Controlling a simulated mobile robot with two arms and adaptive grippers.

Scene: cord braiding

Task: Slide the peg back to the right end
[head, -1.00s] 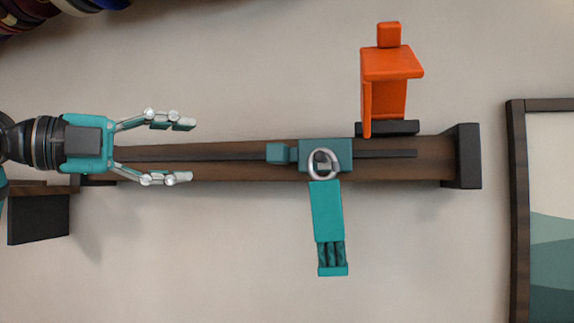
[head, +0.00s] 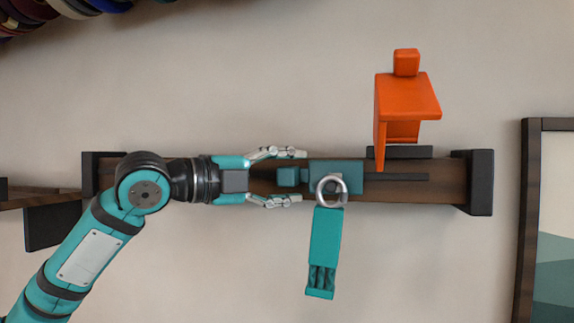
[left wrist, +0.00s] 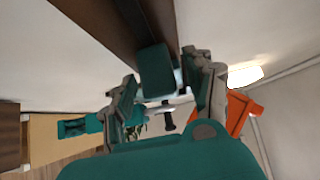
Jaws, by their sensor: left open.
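The peg (head: 340,176) is a teal block with a smaller teal knob (head: 288,177) on its left side. It sits on the dark slot of a brown wooden rail (head: 445,190), right of the rail's middle, with some slot free to its right. A metal ring (head: 331,205) hangs at the peg, with a teal tag (head: 325,235) below it. My left gripper (head: 297,177) is open, one finger above and one below the knob, with gaps visible. In the left wrist view the knob (left wrist: 156,72) shows between the fingers. My right gripper is not in view.
An orange bracket-shaped piece (head: 407,97) stands above the rail, its lower tip overlapping the rail right of the peg. A black end block (head: 480,182) closes the rail's right end. A framed picture (head: 529,220) hangs farther right. Coloured rolls (head: 35,10) are at the upper left.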

